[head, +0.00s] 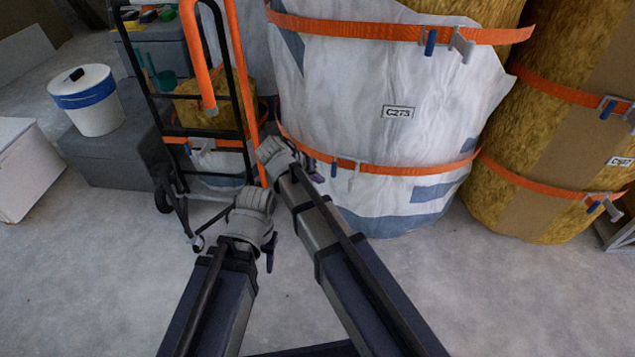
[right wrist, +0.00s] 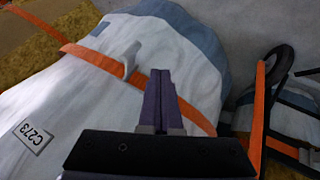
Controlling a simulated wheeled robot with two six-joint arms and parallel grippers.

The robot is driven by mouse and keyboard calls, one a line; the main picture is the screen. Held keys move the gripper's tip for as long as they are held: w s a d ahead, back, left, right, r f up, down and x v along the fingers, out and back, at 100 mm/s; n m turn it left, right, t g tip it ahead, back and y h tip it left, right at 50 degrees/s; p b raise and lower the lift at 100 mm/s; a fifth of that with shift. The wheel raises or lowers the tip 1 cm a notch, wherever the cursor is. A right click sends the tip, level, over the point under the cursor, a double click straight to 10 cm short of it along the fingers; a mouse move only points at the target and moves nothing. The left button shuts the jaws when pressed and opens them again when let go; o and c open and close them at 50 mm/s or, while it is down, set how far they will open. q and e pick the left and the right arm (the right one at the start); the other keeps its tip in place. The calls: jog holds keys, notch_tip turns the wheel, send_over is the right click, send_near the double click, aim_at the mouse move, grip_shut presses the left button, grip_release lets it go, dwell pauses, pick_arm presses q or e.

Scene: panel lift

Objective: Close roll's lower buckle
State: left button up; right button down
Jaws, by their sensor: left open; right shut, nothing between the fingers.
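The white-wrapped roll (head: 330,100) labelled C273 stands in the middle of the head view. Its lower orange strap (head: 420,170) carries the lower buckle, with a blue part (head: 334,169) and a grey lever (head: 354,174). In the right wrist view the grey lever (right wrist: 131,58) stands out from the strap (right wrist: 90,56). My right gripper (head: 312,167) is at the roll's left side, near the buckle. Its fingers (right wrist: 160,82) are shut and empty, over the strap and apart from the lever. My left gripper (head: 270,256) is open, lower left, clear of the roll.
An upper strap with its own buckle (head: 430,40) crosses the roll above. A brown and yellow roll (head: 540,130) stands close on the right. A black and orange hand truck (head: 240,80) stands on the left, beside a white bucket (head: 95,110). The floor in front is clear.

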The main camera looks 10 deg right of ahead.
aim_at(349, 188)
jog(key=w+d+f+b, duration=0.1)
jog(key=d+f+b, duration=0.3)
jog(key=d, duration=0.3)
jog(key=shift+w+f, duration=0.25)
jog(key=shift+f, duration=0.25)
jog(key=shift+s+d, duration=0.1)
jog(key=shift+d, duration=0.05)
jog(key=shift+s+d+n+t+y, duration=0.65)
jog(key=shift+s+d+n, duration=0.4)
jog(key=shift+n, duration=0.35)
jog(key=d+n+t+y, duration=0.2)
jog(key=d+n+y, duration=0.3)
jog(key=d+n, duration=0.4)
jog(key=shift+w+d, duration=0.2)
jog(key=shift+d, duration=0.5)
